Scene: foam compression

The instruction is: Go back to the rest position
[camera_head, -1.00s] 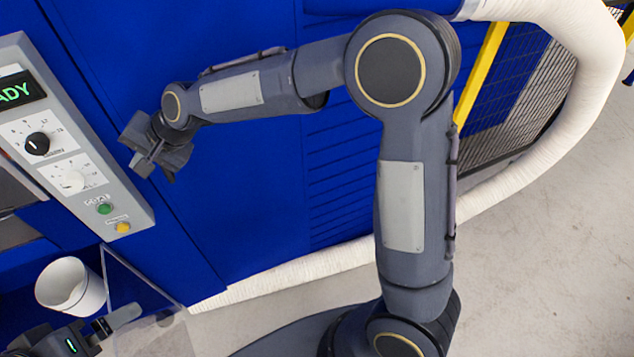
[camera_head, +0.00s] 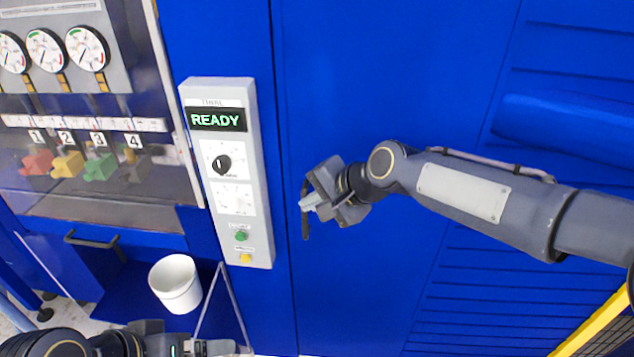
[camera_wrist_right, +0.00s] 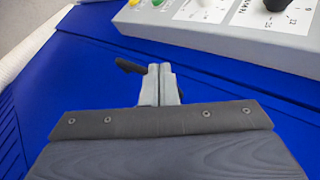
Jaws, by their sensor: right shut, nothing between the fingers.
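My right gripper (camera_head: 308,203) is in front of the blue cabinet door, just right of the grey control panel (camera_head: 232,170). Its pale fingers are shut with nothing between them; they also show in the right wrist view (camera_wrist_right: 160,84). A dark bar, perhaps a handle (camera_head: 306,222), shows beside the fingertips; I cannot tell if they touch. My left gripper (camera_head: 222,347) is at the bottom edge, below the white cup, partly cut off; its opening is unclear.
The panel display reads READY, above a black knob (camera_head: 221,164), a green button (camera_head: 241,236) and a yellow button (camera_head: 245,258). A white cup (camera_head: 176,283) stands at lower left. Gauges (camera_head: 87,48) and coloured numbered parts (camera_head: 100,165) are at left. A yellow bar (camera_head: 595,325) is at lower right.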

